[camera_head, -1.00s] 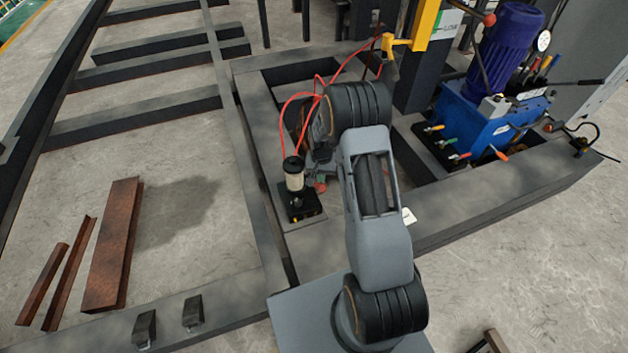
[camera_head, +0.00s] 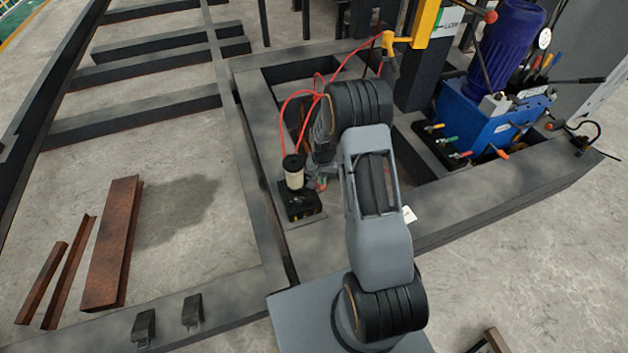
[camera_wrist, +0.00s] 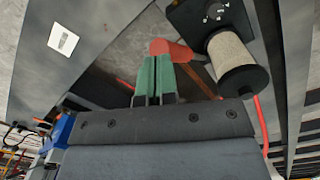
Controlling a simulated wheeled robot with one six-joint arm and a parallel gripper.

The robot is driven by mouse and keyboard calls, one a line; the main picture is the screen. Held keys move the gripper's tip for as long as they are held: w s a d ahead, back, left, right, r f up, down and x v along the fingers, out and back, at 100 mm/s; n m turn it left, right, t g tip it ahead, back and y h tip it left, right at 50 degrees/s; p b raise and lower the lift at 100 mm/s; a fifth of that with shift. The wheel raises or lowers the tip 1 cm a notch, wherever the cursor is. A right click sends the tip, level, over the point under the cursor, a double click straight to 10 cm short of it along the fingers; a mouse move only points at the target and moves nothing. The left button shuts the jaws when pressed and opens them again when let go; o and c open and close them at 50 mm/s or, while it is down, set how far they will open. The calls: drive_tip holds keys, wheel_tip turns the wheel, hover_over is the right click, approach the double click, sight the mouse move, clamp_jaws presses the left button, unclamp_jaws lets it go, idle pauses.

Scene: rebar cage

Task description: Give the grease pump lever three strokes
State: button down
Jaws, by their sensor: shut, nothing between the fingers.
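The grease pump (camera_head: 295,179) stands on the dark frame left of my arm, with a cream cylinder, a black cap and a black base. In the wrist view its cylinder (camera_wrist: 231,55) is at the upper right. The lever's red grip (camera_wrist: 172,50) lies just beyond my fingertips; in the head view only a small red part (camera_head: 321,184) shows beside the pump. My gripper (camera_wrist: 158,62) is shut and empty, with its green fingers together right at the red grip. I cannot tell whether they touch it. My arm hides part of the lever in the head view.
A blue hydraulic unit (camera_head: 490,125) with coloured levers stands at the right. Red hoses (camera_head: 295,95) rise behind the pump. A yellow post (camera_head: 427,22) stands at the back. Rusty steel sections (camera_head: 112,245) lie on the floor at left. Frame beams surround the pump.

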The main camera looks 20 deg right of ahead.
drive_tip(key=shift+s+f+b, duration=0.3)
drive_tip(key=shift+s+f, duration=0.2)
drive_tip(key=shift+f, duration=0.1)
idle(0.4)
drive_tip(key=shift+s+f+b, duration=0.3)
drive_tip(key=shift+s+f, duration=0.1)
drive_tip(key=shift+s, duration=0.05)
drive_tip(key=shift+f, duration=0.1)
drive_tip(key=shift+s+f+b, duration=0.35)
drive_tip(key=shift+s+f, duration=0.1)
idle(0.3)
drive_tip(key=shift+s+f+b, duration=0.35)
drive_tip(key=shift+s+f, duration=0.05)
drive_tip(key=shift+f, duration=0.3)
